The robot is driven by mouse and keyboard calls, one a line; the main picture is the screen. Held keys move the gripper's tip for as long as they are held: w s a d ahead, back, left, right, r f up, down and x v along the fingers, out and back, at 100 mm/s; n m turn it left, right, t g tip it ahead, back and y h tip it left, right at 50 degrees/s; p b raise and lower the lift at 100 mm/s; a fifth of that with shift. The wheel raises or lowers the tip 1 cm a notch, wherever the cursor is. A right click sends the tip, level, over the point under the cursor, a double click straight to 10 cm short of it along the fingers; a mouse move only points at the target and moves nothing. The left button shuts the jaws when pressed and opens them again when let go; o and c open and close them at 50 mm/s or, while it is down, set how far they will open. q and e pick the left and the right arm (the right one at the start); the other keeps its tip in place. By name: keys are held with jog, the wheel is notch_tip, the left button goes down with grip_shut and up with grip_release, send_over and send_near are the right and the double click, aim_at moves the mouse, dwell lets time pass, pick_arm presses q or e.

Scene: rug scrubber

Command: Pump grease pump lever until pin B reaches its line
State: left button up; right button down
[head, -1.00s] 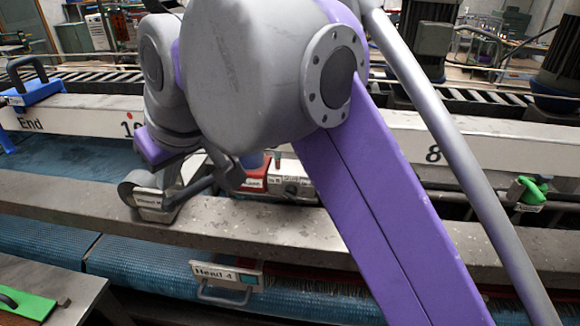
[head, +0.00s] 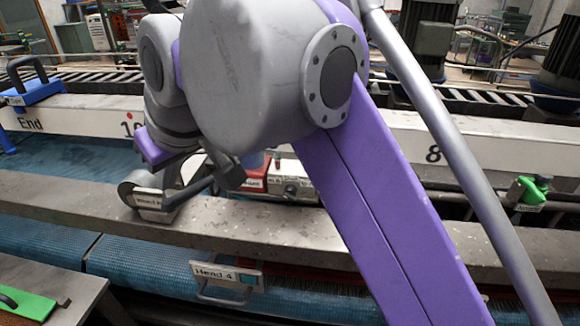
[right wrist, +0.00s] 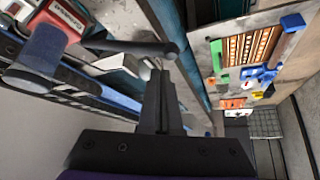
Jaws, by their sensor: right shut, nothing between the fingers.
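My right arm fills the middle of the head view, and its gripper (head: 228,172) is partly hidden behind my arm. In the right wrist view my right gripper (right wrist: 163,88) is shut and empty. A dark lever-like rod (right wrist: 125,46) with a rounded end lies just beyond the fingertips; whether they touch it I cannot tell. A red labelled housing (right wrist: 60,18) with a grey-blue cylinder stands at upper left; it also shows behind my gripper in the head view (head: 256,182). I cannot make out pin B or its line. My left gripper is not in view.
A grey labelled bracket (head: 152,202) sits on the metal beam (head: 90,200). The "Head 4" plate (head: 226,274) hangs in front over blue rollers. A green clamp (head: 530,189) is at right. The right wrist view shows a tool board (right wrist: 250,50).

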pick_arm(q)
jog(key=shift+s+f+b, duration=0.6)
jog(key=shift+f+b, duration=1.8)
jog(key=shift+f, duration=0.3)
pick_arm(e)
jog(key=shift+f, duration=3.95)
notch_tip(320, 180, up, 10)
jog(key=p, duration=0.9)
jog(key=shift+w+r, duration=0.1)
jog(key=shift+r, duration=0.1)
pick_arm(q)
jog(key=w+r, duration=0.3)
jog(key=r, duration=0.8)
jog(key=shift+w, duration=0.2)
pick_arm(e)
jog(key=shift+f, duration=0.1)
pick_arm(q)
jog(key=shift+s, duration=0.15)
pick_arm(e)
jog(key=shift+s, duration=0.2)
jog(key=shift+w, duration=0.15)
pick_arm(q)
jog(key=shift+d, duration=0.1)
